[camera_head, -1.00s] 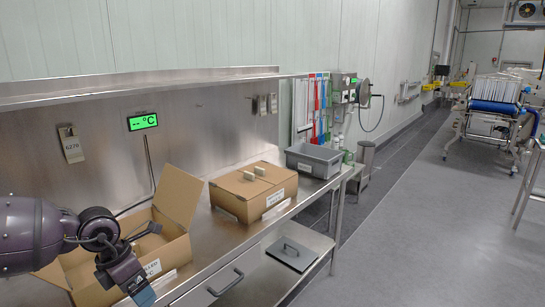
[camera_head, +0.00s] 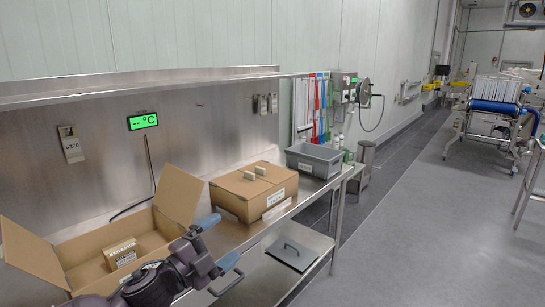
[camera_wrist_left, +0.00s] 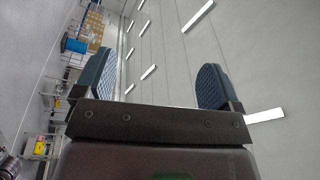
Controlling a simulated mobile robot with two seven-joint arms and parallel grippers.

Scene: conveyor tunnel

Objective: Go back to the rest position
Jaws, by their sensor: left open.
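My left gripper (camera_head: 218,243) is in front of the open cardboard box, near the bench's front edge. It is open; the left wrist view shows its two dark blue pads (camera_wrist_left: 152,82) apart with nothing between them. The open cardboard box (camera_head: 36,257) stands on the steel bench with its flaps up. A small brown carton (camera_head: 121,252) with a pale label sits inside it. My left arm covers the box's front side. My right gripper is not in view.
A closed cardboard box (camera_head: 240,205) and a grey bin (camera_head: 313,165) stand farther along the bench. A shelf (camera_head: 150,83) runs along the wall above. A lower shelf (camera_head: 300,262) carries a flat grey lid.

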